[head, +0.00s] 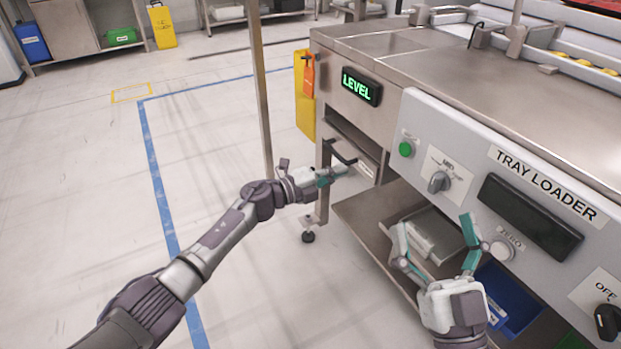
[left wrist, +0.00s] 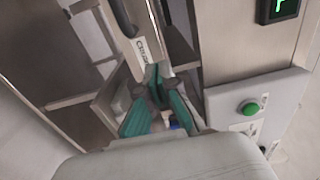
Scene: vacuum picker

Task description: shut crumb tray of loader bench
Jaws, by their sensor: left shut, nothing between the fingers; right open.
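The crumb tray (head: 368,169) sits in the opening at the left end of the steel loader bench (head: 425,60), below the green "LEVEL" display. Its pale front carries a label and a dark handle (head: 341,153). The labelled front also shows in the left wrist view (left wrist: 141,45). I cannot tell exactly how far it stands out. My left gripper (head: 345,170) is shut and empty, with its fingertips close to the tray front; contact is unclear. Its teal fingers fill the middle of the left wrist view (left wrist: 158,95). My right gripper (head: 437,238) is open and empty before the lower shelf.
The control panel (head: 470,165) with knobs and a green button juts out right of the tray. A lower shelf (head: 365,215) holds a grey box and a blue bin (head: 510,300). A yellow sign (head: 304,95) hangs at the bench's end. Floor at left is clear.

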